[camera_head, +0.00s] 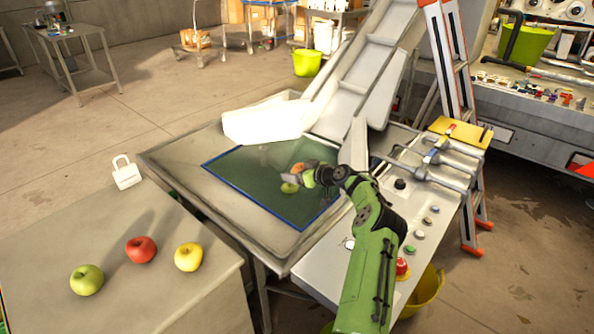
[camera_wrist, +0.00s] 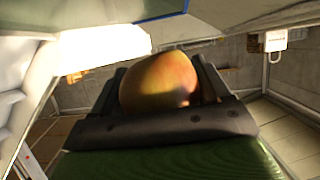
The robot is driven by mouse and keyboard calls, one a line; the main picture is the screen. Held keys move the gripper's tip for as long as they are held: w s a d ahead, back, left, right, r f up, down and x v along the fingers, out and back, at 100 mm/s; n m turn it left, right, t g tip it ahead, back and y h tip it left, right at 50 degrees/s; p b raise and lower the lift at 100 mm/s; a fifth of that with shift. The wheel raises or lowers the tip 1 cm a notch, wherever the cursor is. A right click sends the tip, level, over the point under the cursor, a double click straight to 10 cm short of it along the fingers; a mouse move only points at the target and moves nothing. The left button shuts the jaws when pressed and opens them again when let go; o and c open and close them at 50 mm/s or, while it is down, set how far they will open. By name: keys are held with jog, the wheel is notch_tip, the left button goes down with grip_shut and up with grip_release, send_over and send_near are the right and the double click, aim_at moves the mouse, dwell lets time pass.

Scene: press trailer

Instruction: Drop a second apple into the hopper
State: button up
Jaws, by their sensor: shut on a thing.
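My gripper (camera_head: 298,172) is shut on a yellow-and-red apple (camera_wrist: 160,82), which sits between the two fingers in the wrist view. In the head view this apple (camera_head: 297,168) is partly hidden by the gripper, above a dark green, blue-edged panel (camera_head: 240,178) in the metal table. A small yellow-green round thing (camera_head: 289,187) shows just below the gripper, seemingly an apple; its height is unclear. The white hopper-like trough (camera_head: 262,122) at the foot of the conveyor is beyond and left of the gripper. Its inside is not clearly visible.
A green apple (camera_head: 87,280), a red apple (camera_head: 141,249) and a yellow apple (camera_head: 188,257) lie on the grey table (camera_head: 150,300) at front left. The conveyor (camera_head: 350,85) rises behind. A control panel with buttons (camera_head: 419,235) and a ladder (camera_head: 455,110) stand right.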

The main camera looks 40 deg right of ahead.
jog(key=shift+f, duration=1.8)
jog(key=o, duration=1.1)
notch_tip(320, 180, up, 10)
jog(key=shift+r+p, duration=0.1)
jog(key=shift+p, duration=0.95)
